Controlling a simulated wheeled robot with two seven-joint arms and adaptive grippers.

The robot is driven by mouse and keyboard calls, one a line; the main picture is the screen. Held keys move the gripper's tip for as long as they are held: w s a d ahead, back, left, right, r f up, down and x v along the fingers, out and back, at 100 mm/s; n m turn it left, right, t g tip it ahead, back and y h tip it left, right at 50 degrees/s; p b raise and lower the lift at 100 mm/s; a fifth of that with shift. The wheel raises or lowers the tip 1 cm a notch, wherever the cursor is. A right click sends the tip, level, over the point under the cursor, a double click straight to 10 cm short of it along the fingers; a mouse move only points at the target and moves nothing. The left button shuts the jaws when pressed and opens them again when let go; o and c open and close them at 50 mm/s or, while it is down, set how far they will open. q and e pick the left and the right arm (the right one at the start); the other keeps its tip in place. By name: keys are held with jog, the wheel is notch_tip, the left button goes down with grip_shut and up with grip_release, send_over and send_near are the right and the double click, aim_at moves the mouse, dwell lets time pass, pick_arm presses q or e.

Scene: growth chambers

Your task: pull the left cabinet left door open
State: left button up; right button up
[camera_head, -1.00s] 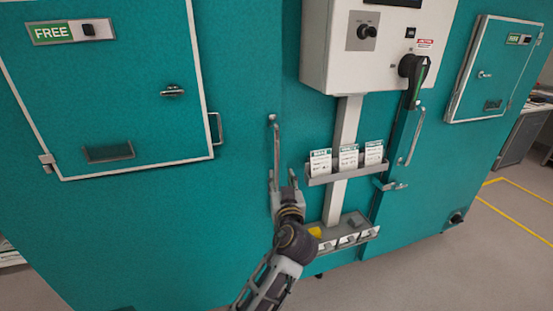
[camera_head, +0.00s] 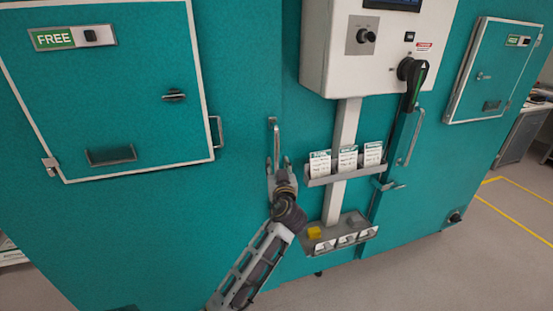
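The left cabinet's teal front fills the left and middle of the head view. Its wide left door panel (camera_head: 240,95) stands flush, with no visible gap. A vertical metal bar handle (camera_head: 276,138) is mounted near the right side of this panel. My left gripper (camera_head: 278,162) points up at the lower end of this handle. Its two fingers are spread, one on each side of the bar as seen from here. Whether they touch the bar, or how deep they reach, I cannot tell. My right gripper is out of view.
A white control box (camera_head: 345,75), a card rack (camera_head: 345,177) and a lower tray (camera_head: 340,235) stand close on the right. Clear floor (camera_head: 480,260) lies lower right.

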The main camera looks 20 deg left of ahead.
aim_at(277, 161)
pick_arm(q)
jog(key=x, duration=0.3)
jog(key=shift+w+a+p, duration=0.1)
jog(key=shift+w+p, duration=0.15)
jog(key=shift+p, duration=0.1)
jog(key=shift+w+a, duration=0.2)
jog(key=shift+w, duration=0.4)
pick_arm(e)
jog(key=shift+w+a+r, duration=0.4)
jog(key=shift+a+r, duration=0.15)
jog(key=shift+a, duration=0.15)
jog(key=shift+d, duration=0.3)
pick_arm(q)
grip_shut()
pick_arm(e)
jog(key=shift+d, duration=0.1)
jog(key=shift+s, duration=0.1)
